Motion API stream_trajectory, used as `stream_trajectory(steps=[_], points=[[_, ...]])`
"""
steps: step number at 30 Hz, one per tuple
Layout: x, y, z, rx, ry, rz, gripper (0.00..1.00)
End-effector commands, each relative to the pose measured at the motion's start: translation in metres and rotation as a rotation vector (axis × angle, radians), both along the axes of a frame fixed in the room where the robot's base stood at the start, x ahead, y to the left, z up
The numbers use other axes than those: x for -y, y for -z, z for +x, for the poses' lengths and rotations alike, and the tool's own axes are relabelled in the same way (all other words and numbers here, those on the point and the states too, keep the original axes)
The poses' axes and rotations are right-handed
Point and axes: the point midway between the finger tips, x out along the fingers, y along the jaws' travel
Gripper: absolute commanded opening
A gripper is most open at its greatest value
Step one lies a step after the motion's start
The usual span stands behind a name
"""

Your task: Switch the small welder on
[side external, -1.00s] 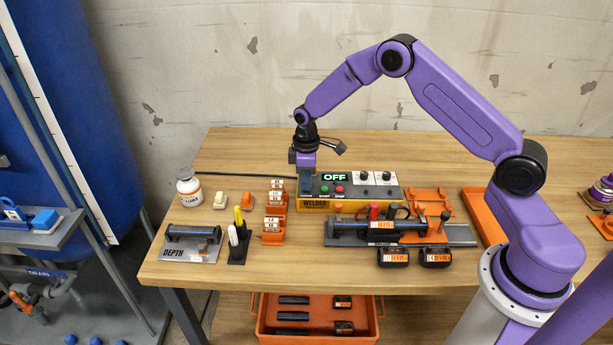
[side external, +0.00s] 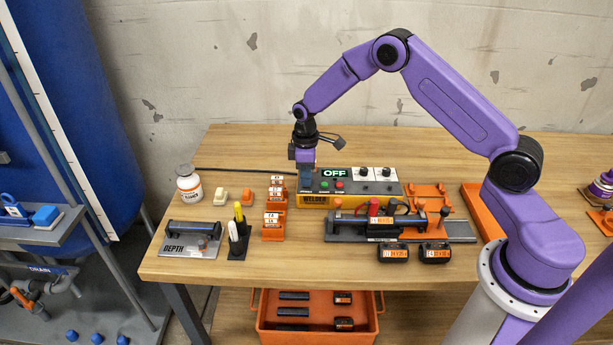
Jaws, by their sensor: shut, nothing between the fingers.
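The small welder (side external: 352,201) is a grey and yellow box marked WELDER in the middle of the table. Its display (side external: 334,173) reads OFF in green. Below the display are a green button (side external: 324,185) and a red button (side external: 339,185). Dark knobs on white plates are at its right. My gripper (side external: 305,186) is shut and empty, pointing down at the left end of the welder's panel, left of the green button. Whether its fingertips touch the welder I cannot tell. The gripper may hide the panel's left end.
A black cable (side external: 245,170) runs left from the welder. In front stands a clamp fixture (side external: 460,231) holding a dark pipe. Orange tag racks (side external: 274,232), a marker stand (side external: 237,252) and a white bottle (side external: 189,184) are to the left. The table behind the welder is clear.

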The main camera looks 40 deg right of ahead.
Motion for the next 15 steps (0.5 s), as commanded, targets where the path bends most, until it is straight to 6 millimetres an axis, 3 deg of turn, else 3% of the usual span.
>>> stream_trajectory(steps=[3,15], points=[[0.0105,0.0027,0.0066,0.016,0.011,-0.004,0.0],[0.0123,-0.0022,0.0059,0.012,0.012,-0.005,0.0]])
